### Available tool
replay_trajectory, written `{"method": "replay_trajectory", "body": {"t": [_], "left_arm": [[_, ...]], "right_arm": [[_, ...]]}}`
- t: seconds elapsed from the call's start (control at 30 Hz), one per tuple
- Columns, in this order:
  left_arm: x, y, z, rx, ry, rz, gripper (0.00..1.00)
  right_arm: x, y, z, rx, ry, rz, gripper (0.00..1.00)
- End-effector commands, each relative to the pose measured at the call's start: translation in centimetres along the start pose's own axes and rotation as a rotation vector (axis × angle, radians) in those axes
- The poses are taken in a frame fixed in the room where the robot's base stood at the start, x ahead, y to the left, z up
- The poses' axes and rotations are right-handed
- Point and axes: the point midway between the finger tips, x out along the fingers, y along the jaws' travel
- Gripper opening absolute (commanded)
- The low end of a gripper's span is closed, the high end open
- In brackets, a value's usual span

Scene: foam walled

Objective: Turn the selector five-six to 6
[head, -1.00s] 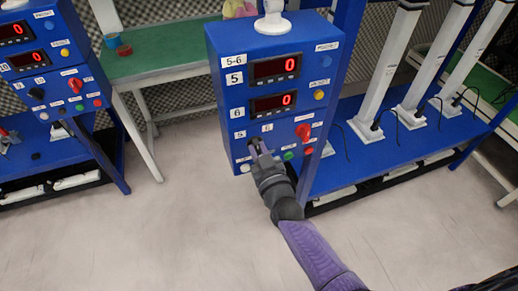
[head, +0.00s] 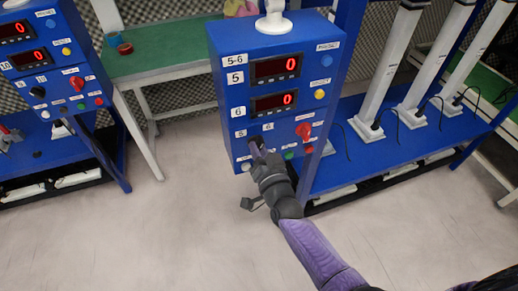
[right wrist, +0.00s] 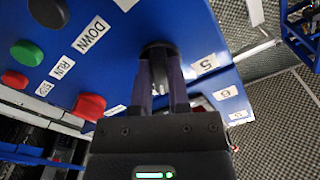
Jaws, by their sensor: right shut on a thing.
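The blue control box (head: 228,120) marked 5-6 stands in the middle of the head view. Its selector five-six is a dark knob low on the front, between a "5" label (head: 240,134) on its left and a "6" label (head: 267,127) on its right. My right gripper (head: 257,147) is shut on this selector (right wrist: 157,48), with one finger on each side of it in the right wrist view. The fingers cover most of the knob, so I cannot tell where it points. My left gripper is out of view.
A red switch (head: 304,131), a green button (head: 289,154) and a red button (head: 308,149) sit close right of the gripper. Two displays (head: 275,68) above read 0. Another blue box (head: 45,60) stands at the left. The floor in front is clear.

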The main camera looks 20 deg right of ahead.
Motion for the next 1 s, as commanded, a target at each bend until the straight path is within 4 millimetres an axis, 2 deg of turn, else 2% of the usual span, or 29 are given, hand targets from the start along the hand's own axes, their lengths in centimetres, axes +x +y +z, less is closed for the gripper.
{"method": "replay_trajectory", "body": {"t": [0.5,0.53,0.67,1.0], "left_arm": [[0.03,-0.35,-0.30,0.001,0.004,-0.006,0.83],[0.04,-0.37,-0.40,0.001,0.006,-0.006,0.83],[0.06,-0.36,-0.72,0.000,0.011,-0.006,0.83],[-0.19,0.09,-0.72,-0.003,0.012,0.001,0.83]], "right_arm": [[-0.02,0.02,0.04,0.017,-0.001,0.001,0.00],[-0.02,0.02,0.04,0.017,-0.001,0.001,0.27],[-0.02,0.01,0.03,0.016,-0.001,0.000,0.54],[-0.46,-0.01,-0.05,0.015,-0.001,0.001,0.56]]}}
